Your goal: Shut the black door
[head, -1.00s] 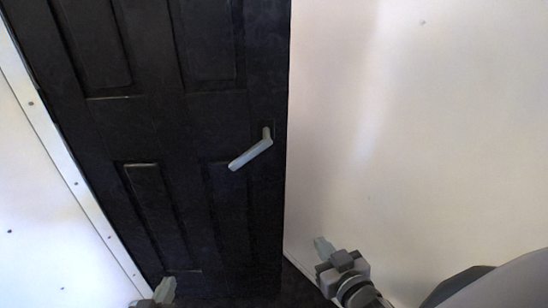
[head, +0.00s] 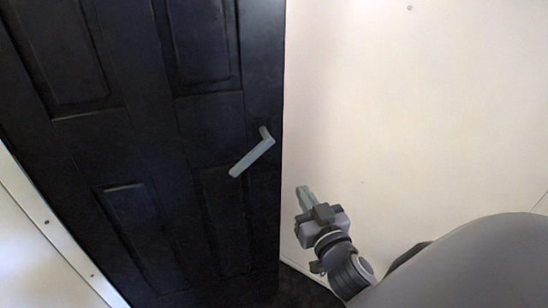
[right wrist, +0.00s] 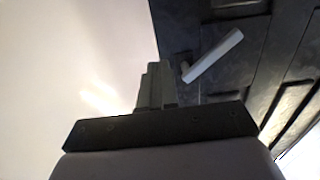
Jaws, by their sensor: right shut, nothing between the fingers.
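The black panelled door (head: 150,130) fills the left half of the head view and stands at an angle to the white wall. Its grey lever handle (head: 252,156) sits near the door's right edge. My right gripper (head: 303,192) is shut and empty, just right of that edge and below the handle, in front of the white wall. In the right wrist view the gripper's fingers (right wrist: 156,84) are together, with the handle (right wrist: 212,55) to their right, apart from them in the picture. I cannot tell whether the fingers touch the door. My left gripper is not in view.
A white wall (head: 420,110) fills the right side of the head view. A white frame strip with screws (head: 50,225) runs along the door's lower left. A small patch of dark floor (head: 298,290) shows below the door's right edge.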

